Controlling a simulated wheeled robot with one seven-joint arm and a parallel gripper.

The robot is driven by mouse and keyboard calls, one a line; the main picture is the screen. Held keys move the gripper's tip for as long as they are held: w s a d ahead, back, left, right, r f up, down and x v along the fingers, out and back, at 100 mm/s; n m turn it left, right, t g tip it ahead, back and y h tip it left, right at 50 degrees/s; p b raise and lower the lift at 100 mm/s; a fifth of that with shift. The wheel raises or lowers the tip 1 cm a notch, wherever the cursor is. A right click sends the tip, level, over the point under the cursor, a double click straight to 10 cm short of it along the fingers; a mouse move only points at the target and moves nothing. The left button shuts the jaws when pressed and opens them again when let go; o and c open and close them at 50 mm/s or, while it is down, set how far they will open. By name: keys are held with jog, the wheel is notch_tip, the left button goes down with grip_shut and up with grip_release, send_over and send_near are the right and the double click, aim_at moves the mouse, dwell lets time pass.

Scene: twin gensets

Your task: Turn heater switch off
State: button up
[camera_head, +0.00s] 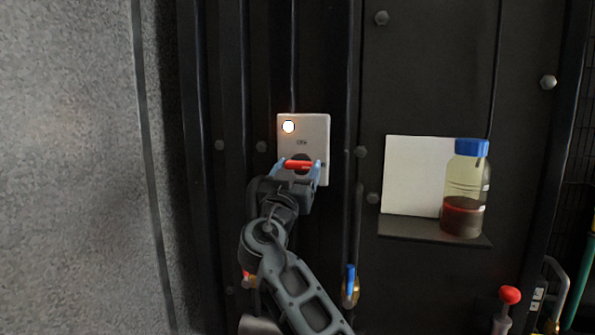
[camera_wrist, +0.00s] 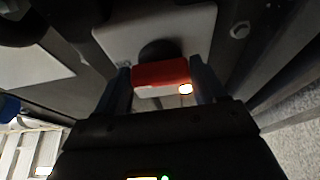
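The heater switch is a pale plate (camera_head: 318,130) on the dark panel, with a red handle (camera_head: 298,165) on a round dark knob (camera_wrist: 160,50). The handle lies about level across the head view. A lamp (camera_head: 288,126) at the plate's upper left is lit; its glow also shows in the wrist view (camera_wrist: 186,89). Small lettering below the lamp is too blurred to read surely. My gripper (camera_head: 299,167) has one finger at each end of the red handle (camera_wrist: 160,74). No gap shows between fingers and handle, so it looks shut on it.
To the right, a small shelf (camera_head: 410,229) holds a blue-capped bottle (camera_head: 464,190) with dark red liquid, before a white sheet (camera_head: 412,165). Below are a blue-handled valve (camera_head: 350,280) and a red knob (camera_head: 510,295). Bolts and vertical ribs stand out from the panel.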

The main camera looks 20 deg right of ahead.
jog(key=c, duration=0.6)
jog(key=shift+o, duration=0.2)
